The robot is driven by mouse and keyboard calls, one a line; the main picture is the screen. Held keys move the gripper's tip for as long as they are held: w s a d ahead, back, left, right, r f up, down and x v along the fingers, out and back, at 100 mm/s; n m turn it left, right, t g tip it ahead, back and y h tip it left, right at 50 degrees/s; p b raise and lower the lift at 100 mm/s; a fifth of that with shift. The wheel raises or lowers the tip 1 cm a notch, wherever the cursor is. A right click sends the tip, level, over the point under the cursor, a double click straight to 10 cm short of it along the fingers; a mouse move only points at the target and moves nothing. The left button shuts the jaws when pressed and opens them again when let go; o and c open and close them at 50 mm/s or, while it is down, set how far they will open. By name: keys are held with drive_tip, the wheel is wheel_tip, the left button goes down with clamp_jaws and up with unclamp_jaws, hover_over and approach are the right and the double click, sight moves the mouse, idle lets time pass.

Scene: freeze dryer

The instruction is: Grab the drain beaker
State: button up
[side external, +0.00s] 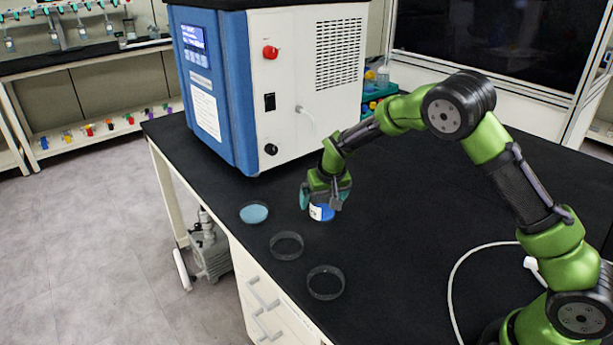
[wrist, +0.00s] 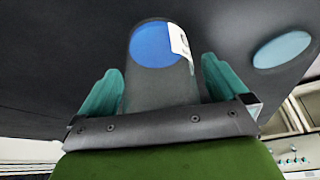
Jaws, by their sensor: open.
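The drain beaker (side external: 326,214) stands on the black bench, with blue contents and a white label. In the wrist view the beaker (wrist: 160,85) shows as a grey see-through body with a blue disc at its far end. My gripper (side external: 322,202) is low over the bench at the beaker, its upper part hidden by the gripper. In the wrist view my gripper (wrist: 161,66) is open, with one teal finger on each side of the beaker. A narrow gap shows at the left finger; whether the right finger touches cannot be told.
A dish of light blue liquid (side external: 254,213) and two empty clear dishes, one nearer (side external: 325,295) and one behind it (side external: 286,258), stand left and in front along the bench edge. The blue and white freeze dryer (side external: 290,85) stands behind. A white cable (side external: 455,285) lies at right.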

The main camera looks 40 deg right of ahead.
drive_tip(key=shift+f, duration=0.15)
drive_tip(key=c, duration=1.1)
drive_tip(key=shift+w+r, duration=0.1)
drive_tip(key=shift+r, duration=0.15)
